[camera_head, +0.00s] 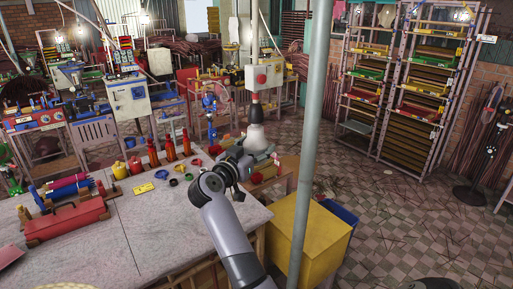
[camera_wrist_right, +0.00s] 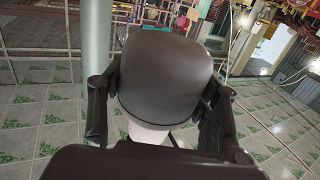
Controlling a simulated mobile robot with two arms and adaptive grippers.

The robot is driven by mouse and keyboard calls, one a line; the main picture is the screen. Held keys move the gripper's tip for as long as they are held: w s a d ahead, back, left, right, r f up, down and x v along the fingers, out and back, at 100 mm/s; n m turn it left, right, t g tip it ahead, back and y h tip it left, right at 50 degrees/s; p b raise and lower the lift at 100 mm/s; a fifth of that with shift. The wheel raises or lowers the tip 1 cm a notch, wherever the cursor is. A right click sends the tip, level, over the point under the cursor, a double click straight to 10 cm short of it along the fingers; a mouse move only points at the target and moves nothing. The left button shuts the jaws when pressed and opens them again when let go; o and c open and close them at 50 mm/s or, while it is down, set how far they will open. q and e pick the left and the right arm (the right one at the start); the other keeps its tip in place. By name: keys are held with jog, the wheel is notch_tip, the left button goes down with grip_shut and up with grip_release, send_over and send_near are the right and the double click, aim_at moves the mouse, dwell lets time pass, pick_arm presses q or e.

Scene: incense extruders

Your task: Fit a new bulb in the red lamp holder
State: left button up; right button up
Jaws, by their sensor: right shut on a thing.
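A bulb (camera_head: 256,139) with a white lower part and a dark upper part stands upright beyond the near table's right edge. My right gripper (camera_head: 247,162) reaches it from below left. In the right wrist view my right gripper (camera_wrist_right: 160,115) has a finger on each side of a dark rounded body (camera_wrist_right: 165,75) with a white part under it. It is shut on this bulb. A cord comes down above the bulb to a small fitting (camera_head: 254,97), which looks reddish. I cannot tell whether bulb and fitting touch. My left gripper is not in view.
A grey pole (camera_head: 310,130) stands just right of my right arm. A yellow box (camera_head: 305,235) is beside the near table (camera_head: 170,235), which carries red bottles (camera_head: 170,150) and coloured rings. A control box (camera_head: 263,76) with a red button is behind the bulb.

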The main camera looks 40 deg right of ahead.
jog(key=c, duration=0.5)
jog(key=shift+r+n+t+y, duration=0.1)
jog(key=shift+n+t+y, duration=0.2)
jog(key=shift+n+t, duration=0.25)
jog(key=shift+t, duration=0.35)
jog(key=shift+n, duration=0.35)
jog(key=shift+t+y, duration=0.3)
jog(key=shift+t, duration=0.1)
jog(key=shift+n+t+y, duration=0.3)
jog(key=shift+n+t, duration=0.1)
jog(key=shift+t, duration=0.1)
jog(key=shift+n+t+y, duration=0.3)
jog(key=shift+n+t, duration=0.1)
jog(key=shift+t, duration=0.2)
jog(key=o, duration=1.3)
jog(key=shift+a, duration=0.15)
jog(key=shift+c, duration=0.2)
